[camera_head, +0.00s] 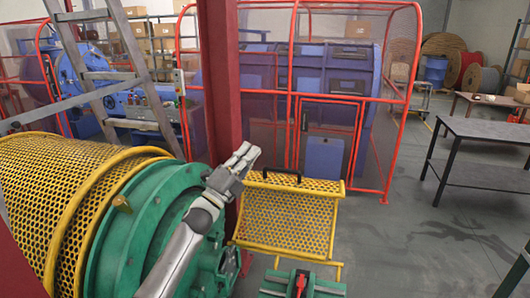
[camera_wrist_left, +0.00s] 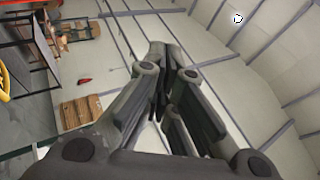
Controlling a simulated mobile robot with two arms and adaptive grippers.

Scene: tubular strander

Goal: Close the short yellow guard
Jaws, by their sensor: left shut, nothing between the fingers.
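The short yellow guard (camera_head: 287,218) is a perforated yellow panel in the middle of the head view, right of the green machine housing. It has a dark handle (camera_head: 282,173) along its top edge. My left gripper (camera_head: 247,154) is shut and empty, just left of the guard's upper left corner and above its top edge, apart from the handle in the picture. In the left wrist view the fingers (camera_wrist_left: 165,55) point up toward the ceiling with nothing between them. My right gripper does not show.
A large yellow mesh guard (camera_head: 60,190) and green housing (camera_head: 140,225) fill the left. A dark red post (camera_head: 220,85) stands behind my gripper. A red-framed cage (camera_head: 330,100) is behind. Grey tables (camera_head: 480,130) stand at right; the floor (camera_head: 420,240) between is clear.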

